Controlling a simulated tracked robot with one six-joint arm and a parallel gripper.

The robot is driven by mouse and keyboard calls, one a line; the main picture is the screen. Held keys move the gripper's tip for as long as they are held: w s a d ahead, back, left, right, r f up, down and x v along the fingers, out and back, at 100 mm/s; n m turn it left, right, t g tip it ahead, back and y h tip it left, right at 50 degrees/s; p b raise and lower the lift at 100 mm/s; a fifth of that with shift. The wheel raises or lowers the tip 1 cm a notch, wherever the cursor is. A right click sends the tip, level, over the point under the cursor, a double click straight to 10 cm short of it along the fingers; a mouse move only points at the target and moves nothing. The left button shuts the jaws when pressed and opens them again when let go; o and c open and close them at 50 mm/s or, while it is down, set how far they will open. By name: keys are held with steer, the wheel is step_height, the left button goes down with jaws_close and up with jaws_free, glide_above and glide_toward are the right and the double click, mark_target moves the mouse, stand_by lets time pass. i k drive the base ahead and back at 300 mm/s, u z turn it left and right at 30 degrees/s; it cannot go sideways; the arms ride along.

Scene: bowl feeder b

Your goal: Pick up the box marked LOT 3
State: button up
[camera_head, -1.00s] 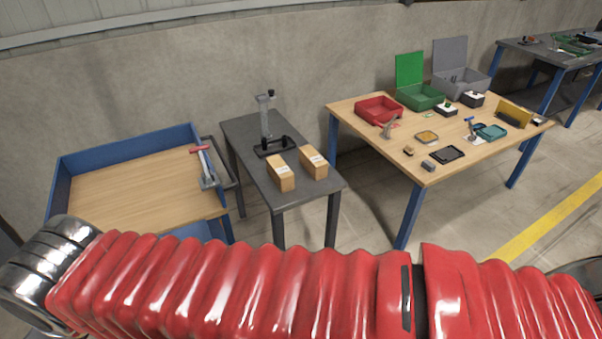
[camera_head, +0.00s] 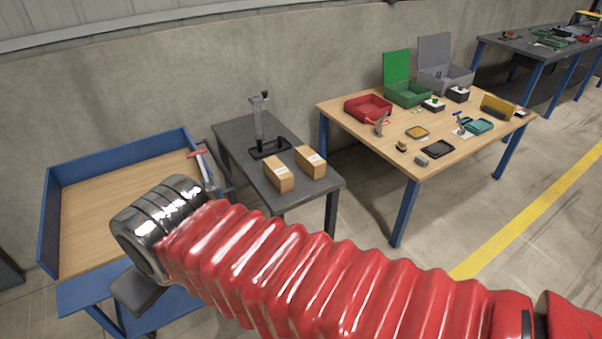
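Two brown boxes with white labels stand side by side on the small dark grey table. One is the left box (camera_head: 277,178); the other is the right box (camera_head: 311,164), slightly farther back. The label print is too small to read, so I cannot tell which is LOT 3. My red ribbed arm crosses the foreground in front of the table, its metallic joint at the left. My gripper's fingers do not show.
A dark press-like stand (camera_head: 259,125) is behind the boxes on the grey table (camera_head: 233,134). A blue-walled wooden bench (camera_head: 95,215) is at left. A wooden table (camera_head: 345,131) with a red bin (camera_head: 368,109) and tools is at right.

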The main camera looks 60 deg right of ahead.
mark_target(280, 176)
steer(key=z, duration=0.9)
steer(key=i, duration=1)
steer(key=z, duration=0.05)
